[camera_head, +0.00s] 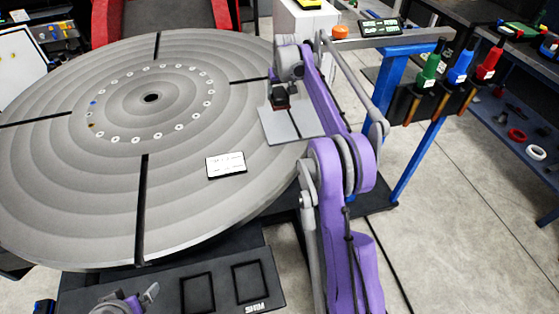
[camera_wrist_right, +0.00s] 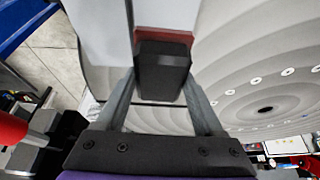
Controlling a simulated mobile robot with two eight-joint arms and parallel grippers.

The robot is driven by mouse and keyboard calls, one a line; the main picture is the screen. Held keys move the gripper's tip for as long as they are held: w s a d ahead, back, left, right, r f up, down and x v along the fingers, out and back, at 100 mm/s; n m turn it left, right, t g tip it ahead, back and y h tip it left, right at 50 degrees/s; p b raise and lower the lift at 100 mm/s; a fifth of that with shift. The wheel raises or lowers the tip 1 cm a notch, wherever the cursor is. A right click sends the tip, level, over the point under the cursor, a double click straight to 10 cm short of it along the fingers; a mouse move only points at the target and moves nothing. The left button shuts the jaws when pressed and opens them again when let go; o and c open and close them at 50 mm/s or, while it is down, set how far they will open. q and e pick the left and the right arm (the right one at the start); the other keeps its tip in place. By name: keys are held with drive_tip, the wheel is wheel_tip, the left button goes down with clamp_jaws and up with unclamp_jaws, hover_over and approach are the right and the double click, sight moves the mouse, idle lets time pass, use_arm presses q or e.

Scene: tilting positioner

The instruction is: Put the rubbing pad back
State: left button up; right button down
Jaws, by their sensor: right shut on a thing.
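The rubbing pad, a small black block with a red-brown part, is between the fingers of my right gripper (camera_head: 280,97). In the right wrist view the shut fingers flank the black block (camera_wrist_right: 162,75), with its red-brown strip (camera_wrist_right: 165,37) beyond. The pad is over a pale grey square plate (camera_head: 293,124) at the right edge of the big round table. I cannot tell whether it touches the plate. My left gripper (camera_head: 143,298) shows only partly at the bottom edge; its opening is unclear.
The large grey round table (camera_head: 60,190) has dark slots and a ring of holes. A white card (camera_head: 226,165) lies on it. A dark mat (camera_head: 225,300) with outlined squares is in front. Coloured tools (camera_head: 459,68) hang at the right, past a blue post (camera_head: 415,150).

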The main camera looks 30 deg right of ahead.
drive_tip(key=s+a+f+b, duration=0.1)
drive_tip(key=s+a, duration=0.3)
drive_tip(key=s, duration=0.4)
drive_tip(key=s+a+f, duration=0.1)
drive_tip(key=s+a, duration=0.3)
drive_tip(key=s, duration=0.3)
drive_tip(key=f, duration=0.9)
drive_tip(key=shift+s+f, duration=0.2)
drive_tip(key=shift+f, duration=0.2)
use_arm(q)
drive_tip(key=shift+s+a+f, duration=0.15)
drive_tip(key=shift+s+f, duration=0.1)
drive_tip(key=shift+f, duration=0.35)
drive_tip(key=shift+s+a+f, duration=0.1)
drive_tip(key=shift+s+f, duration=0.15)
drive_tip(key=shift+f, duration=0.35)
use_arm(e)
drive_tip(key=shift+a+f, duration=0.1)
drive_tip(key=shift+c, duration=2.2)
unclamp_jaws()
drive_tip(key=shift+f+b, duration=0.1)
drive_tip(key=shift+b, duration=0.2)
use_arm(q)
drive_tip(key=shift+s+f, duration=0.1)
drive_tip(key=shift+f, duration=0.05)
use_arm(e)
drive_tip(key=o, duration=0.4)
